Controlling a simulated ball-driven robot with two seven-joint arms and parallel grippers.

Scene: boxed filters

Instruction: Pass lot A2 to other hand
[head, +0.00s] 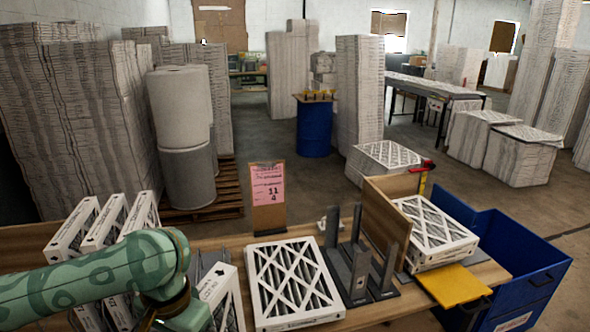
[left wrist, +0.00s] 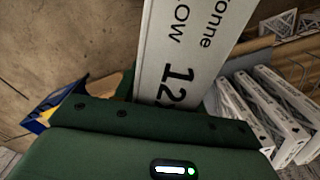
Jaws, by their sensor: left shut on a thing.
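In the left wrist view my left gripper (left wrist: 165,118) is shut on a white-framed filter (left wrist: 188,45); its edge shows part of a printed word and "12". In the head view my green left arm comes in from the left, and its gripper (head: 178,318) is partly cut off at the bottom edge. A tilted white-framed filter (head: 222,293) with an arrow mark is right beside it, probably the held one. No label reading A2 is legible. My right gripper is not in view.
Several filters (head: 105,222) stand upright at the table's left. Another filter (head: 295,283) lies flat mid-table, beside a dark slotted stand (head: 350,272). A wooden panel (head: 384,222), a filter (head: 432,232), a yellow plate (head: 455,284) and a blue bin (head: 525,262) are right. A clipboard (head: 268,198) stands behind.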

